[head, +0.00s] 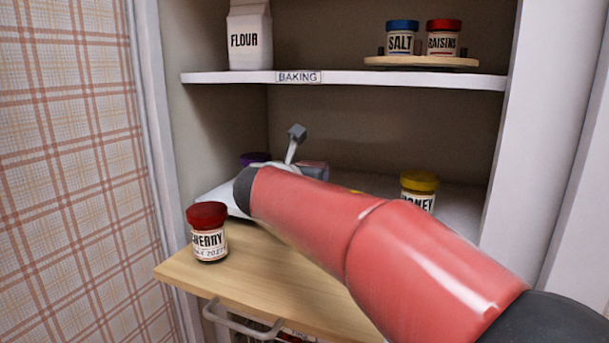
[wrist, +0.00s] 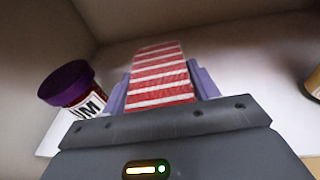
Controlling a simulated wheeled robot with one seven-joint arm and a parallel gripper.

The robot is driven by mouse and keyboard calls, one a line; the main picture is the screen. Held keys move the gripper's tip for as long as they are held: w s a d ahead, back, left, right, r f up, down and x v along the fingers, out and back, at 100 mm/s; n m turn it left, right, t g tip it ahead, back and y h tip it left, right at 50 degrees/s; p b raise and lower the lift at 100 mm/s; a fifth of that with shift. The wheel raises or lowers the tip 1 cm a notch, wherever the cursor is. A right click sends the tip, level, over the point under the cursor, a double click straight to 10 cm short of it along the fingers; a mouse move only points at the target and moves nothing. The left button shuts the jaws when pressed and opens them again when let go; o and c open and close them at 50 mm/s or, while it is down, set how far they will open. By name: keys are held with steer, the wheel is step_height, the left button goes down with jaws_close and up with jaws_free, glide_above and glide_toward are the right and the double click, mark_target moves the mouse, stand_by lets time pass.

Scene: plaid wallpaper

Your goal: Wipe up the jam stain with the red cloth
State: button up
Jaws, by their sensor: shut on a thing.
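The red cloth, with white stripes (wrist: 160,65), stands up between the two purple fingers of my gripper (wrist: 162,90) in the wrist view. The gripper is shut on it. In the head view my red arm reaches into the lower shelf space and hides most of the gripper and cloth. No jam stain shows in either view; my arm and gripper cover part of the shelf surface.
A purple-lidded jar (wrist: 70,88) stands close left of the gripper. A yellow-lidded honey jar (head: 419,188) stands at the right of the lower shelf. A cherry jar (head: 208,233) stands on the wooden board (head: 255,275) in front. A shelf (head: 350,79) runs overhead.

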steer(key=shift+r, duration=0.5)
step_height(320, 180, up, 3)
steer(key=p, duration=0.2)
steer(key=shift+p, duration=0.4)
